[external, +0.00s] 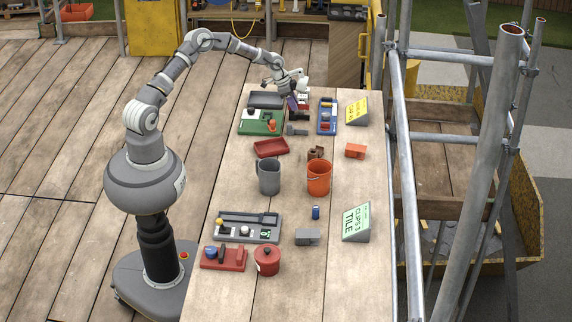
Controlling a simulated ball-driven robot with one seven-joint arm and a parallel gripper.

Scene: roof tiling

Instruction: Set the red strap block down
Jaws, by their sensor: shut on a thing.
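My gripper (300,86) is over the far end of the long wooden table, pointing down. It is shut on a small red block (304,106), which I take to be the red strap block. The block is partly hidden and too small to tell whether it touches anything below. It is between the green tray (252,130) on the left and the blue tray (322,129) on the right. A dark purplish piece (292,103) shows close beside it on the left.
A grey piece (297,130) lies just in front. A yellow sign (357,110) stands to the right. Nearer are a red tray (271,148), an orange block (355,151), a grey jug (269,177) and an orange bucket (319,178). Scaffold poles (402,180) line the table's right side.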

